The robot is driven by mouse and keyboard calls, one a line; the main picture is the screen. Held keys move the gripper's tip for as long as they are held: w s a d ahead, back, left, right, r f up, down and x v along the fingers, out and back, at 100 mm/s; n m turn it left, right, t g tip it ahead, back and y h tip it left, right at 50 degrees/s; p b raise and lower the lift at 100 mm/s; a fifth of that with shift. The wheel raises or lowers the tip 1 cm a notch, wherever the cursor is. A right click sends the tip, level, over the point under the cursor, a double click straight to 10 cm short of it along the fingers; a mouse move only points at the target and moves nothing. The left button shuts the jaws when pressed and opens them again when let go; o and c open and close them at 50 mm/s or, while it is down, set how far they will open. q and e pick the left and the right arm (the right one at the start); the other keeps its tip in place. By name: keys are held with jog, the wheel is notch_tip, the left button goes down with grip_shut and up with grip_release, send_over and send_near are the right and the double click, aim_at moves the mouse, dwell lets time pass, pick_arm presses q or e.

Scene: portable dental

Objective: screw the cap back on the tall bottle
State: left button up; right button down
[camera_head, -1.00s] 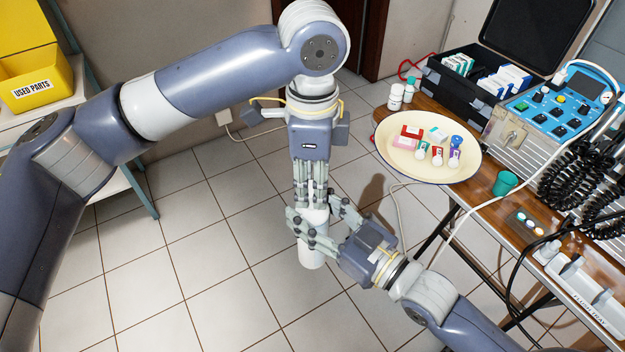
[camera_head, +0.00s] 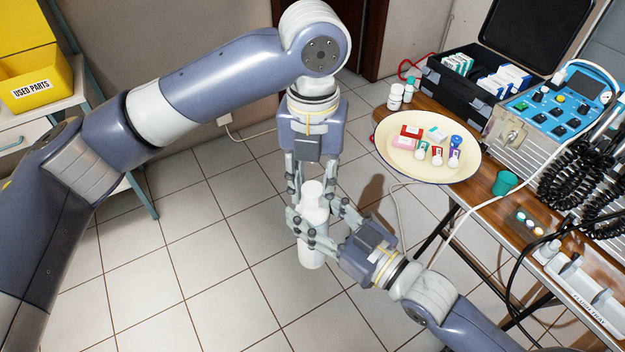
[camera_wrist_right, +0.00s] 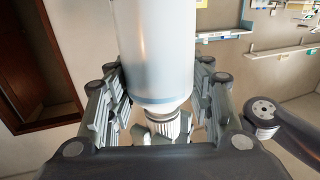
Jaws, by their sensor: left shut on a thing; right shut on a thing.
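The tall white bottle (camera_head: 312,256) is upright in mid-air over the tiled floor. My right gripper (camera_head: 313,223) is shut on its body from the right side. The white cap (camera_head: 313,189) sits at the bottle's top. My left gripper (camera_head: 313,196) comes down from above, its fingers on either side of the cap and shut on it. In the right wrist view the bottle (camera_wrist_right: 153,50) appears upside down between my right fingers, with the ribbed cap (camera_wrist_right: 168,127) at its lower end. Whether the thread is engaged is hidden.
A yellow bin (camera_head: 40,75) is at left. The floor below is clear.

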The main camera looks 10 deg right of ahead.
pick_arm(q)
jog(key=m, duration=0.4)
jog(key=o, duration=0.8)
jog(key=shift+c, duration=0.2)
notch_tip(320, 180, up, 12)
jog(key=shift+w, duration=0.1)
dwell(0.4)
